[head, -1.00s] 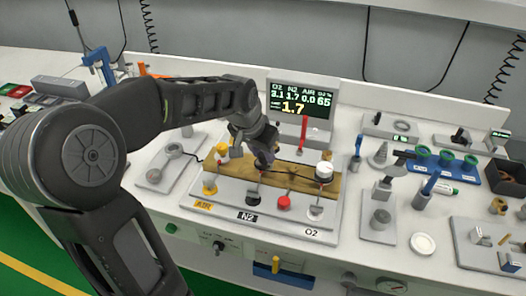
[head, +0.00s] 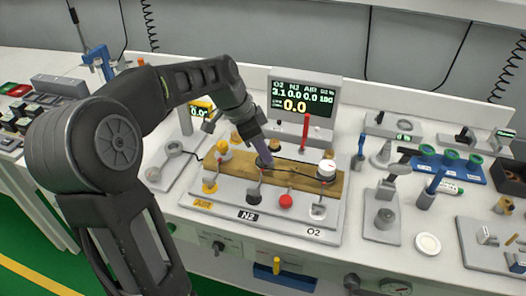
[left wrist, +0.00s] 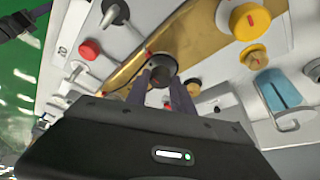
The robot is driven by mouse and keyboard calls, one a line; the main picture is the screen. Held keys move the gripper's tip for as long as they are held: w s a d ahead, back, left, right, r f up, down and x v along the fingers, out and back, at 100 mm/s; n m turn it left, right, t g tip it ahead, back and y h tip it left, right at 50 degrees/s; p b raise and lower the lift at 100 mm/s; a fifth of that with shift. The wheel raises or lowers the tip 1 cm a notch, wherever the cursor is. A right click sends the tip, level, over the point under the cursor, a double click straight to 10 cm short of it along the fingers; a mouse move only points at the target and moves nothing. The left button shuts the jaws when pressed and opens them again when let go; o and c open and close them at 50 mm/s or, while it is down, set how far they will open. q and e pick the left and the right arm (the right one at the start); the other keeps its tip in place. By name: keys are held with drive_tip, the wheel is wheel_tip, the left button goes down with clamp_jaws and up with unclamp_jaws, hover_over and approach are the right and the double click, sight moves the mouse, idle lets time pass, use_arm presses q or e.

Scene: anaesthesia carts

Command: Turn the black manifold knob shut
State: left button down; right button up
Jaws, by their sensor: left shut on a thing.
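The black manifold knob (left wrist: 162,68) sits on the brass manifold bar (left wrist: 128,68) in the left wrist view. My left gripper (left wrist: 162,84) has its two fingers on either side of this knob and is shut on it. In the head view my left gripper (head: 264,158) reaches down to the middle of the brass bar (head: 325,187), above the N2 label (head: 247,215), and largely hides the black knob. The display (head: 303,104) behind shows a large 0.0. My right gripper is not in view.
A red upright rod (head: 305,132) stands behind the bar. Small levers and a red knob (head: 286,201) line the front. Blue-and-green fixtures (head: 447,160) stand to the right.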

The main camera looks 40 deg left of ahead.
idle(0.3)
use_arm(q)
drive_tip(key=c, duration=1.1)
unclamp_jaws()
drive_tip(key=shift+r, duration=0.1)
drive_tip(key=v, duration=0.7)
drive_tip(key=shift+r, duration=0.25)
drive_tip(key=shift+s+a, duration=0.1)
drive_tip(key=shift+s, duration=0.05)
